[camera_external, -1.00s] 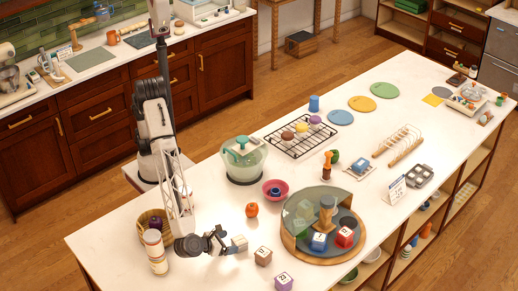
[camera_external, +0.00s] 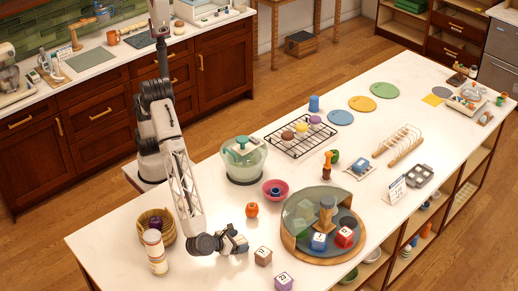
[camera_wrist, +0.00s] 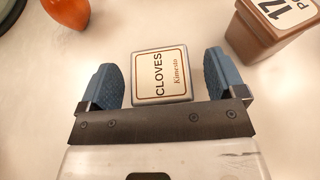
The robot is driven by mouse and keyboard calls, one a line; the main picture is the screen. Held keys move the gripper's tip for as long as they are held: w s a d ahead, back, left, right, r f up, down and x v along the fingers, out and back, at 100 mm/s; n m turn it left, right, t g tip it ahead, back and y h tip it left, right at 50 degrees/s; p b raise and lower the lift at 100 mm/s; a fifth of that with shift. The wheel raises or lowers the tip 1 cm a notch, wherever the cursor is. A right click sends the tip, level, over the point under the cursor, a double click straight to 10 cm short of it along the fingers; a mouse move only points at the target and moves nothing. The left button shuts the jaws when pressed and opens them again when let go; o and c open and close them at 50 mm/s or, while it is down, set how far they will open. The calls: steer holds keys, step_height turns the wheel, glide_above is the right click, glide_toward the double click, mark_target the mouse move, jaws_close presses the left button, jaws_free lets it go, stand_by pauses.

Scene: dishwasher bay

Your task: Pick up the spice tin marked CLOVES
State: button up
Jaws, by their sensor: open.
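The spice tin (camera_wrist: 162,76) is a small grey-edged box with a cream label reading CLOVES in the wrist view. It lies on the white counter between the two blue fingers of my gripper (camera_wrist: 163,80). The fingers are open, one on each side of the tin, with small gaps visible on both sides. In the external view my gripper (camera_external: 236,240) is low over the counter's near part, and it mostly hides the tin there.
A brown block marked 17 (camera_wrist: 272,28) stands close to the right finger. An orange-red fruit (camera_external: 252,210) is beyond the gripper.

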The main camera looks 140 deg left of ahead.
mark_target(241, 239)
steer(key=shift+x, duration=0.8)
steer(key=c, duration=1)
steer(key=shift+r, duration=0.15)
steer(key=shift+r, duration=1.5)
steer(key=shift+s+r, duration=0.15)
steer(key=shift+s, duration=0.1)
steer(key=s, duration=0.5)
steer(key=s+a+r, duration=0.1)
steer(key=s, duration=0.4)
steer(key=s+a, duration=0.1)
steer(key=s, duration=0.4)
steer(key=shift+s+a+r, duration=0.1)
steer(key=shift+s+r, duration=0.1)
